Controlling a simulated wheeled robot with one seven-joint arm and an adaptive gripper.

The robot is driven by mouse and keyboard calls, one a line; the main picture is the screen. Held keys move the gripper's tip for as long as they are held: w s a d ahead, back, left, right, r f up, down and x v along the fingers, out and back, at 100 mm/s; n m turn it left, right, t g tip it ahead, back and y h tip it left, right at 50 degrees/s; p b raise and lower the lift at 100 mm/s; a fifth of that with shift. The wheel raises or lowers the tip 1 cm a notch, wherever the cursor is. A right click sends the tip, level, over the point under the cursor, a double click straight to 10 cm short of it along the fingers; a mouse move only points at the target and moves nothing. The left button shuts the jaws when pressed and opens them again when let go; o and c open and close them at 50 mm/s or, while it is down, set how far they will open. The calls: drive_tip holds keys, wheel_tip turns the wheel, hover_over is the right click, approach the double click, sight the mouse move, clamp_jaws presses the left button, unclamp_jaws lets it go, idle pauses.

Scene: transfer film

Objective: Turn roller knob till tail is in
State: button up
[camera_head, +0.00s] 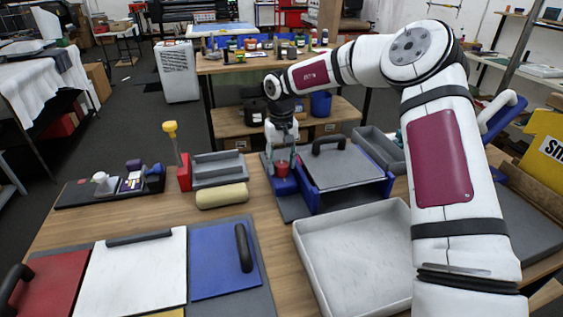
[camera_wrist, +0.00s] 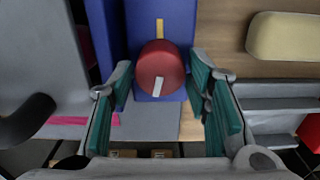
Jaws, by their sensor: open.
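The red roller knob (camera_head: 282,169) stands on a blue block beside a blue-framed unit with a grey plate (camera_head: 350,172). In the wrist view the knob (camera_wrist: 158,62) has a white mark on its lower side, and the block (camera_wrist: 176,20) has a yellow mark on the opposite side. My gripper (camera_head: 283,158) is above the knob, pointing down. In the wrist view its teal fingers (camera_wrist: 160,80) are spread either side of the knob, with gaps visible. A pink strip (camera_wrist: 75,121), perhaps the film's tail, shows at the grey plate's edge.
A tan roll (camera_head: 222,196) and grey tray (camera_head: 218,170) lie left of the unit. A large light tray (camera_head: 312,262) stands in front.

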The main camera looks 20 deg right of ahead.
drive_tip(key=c, duration=0.8)
drive_tip(key=shift+c, duration=0.2)
drive_tip(key=shift+m, duration=0.3)
drive_tip(key=m+p, duration=0.1)
drive_tip(key=m, duration=0.7)
drive_tip(key=shift+d+p, duration=0.15)
drive_tip(key=shift+p, duration=0.25)
drive_tip(key=shift+m, duration=0.5)
drive_tip(key=o, duration=0.8)
